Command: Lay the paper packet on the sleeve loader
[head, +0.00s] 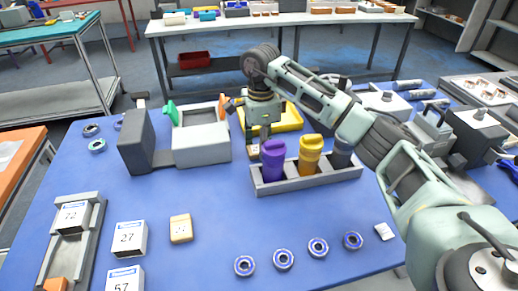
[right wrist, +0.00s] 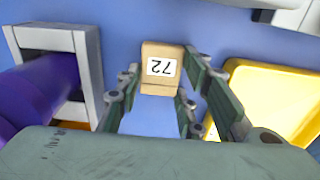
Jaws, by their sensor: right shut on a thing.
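A small tan paper packet with a white label reading 72 (right wrist: 162,68) is held between the fingertips of my right gripper (right wrist: 163,85). In the head view the packet (head: 253,152) shows below the right gripper (head: 260,140), just behind the grey rack. A grey fixture at the lower left looks like the sleeve loader (head: 62,243). A white sleeve-like box marked 72 (head: 72,215) sits on it, with an orange part at its front end. The right gripper is far to the right of this fixture. My left gripper is not in view.
The grey rack (head: 310,182) holds purple (head: 267,160) and yellow (head: 310,153) objects. A yellow tray (head: 288,117) lies behind the gripper. A grey box (head: 202,145) with a dark post stands left of it. A similar tan packet (head: 181,228), white boxes and several rings lie in front.

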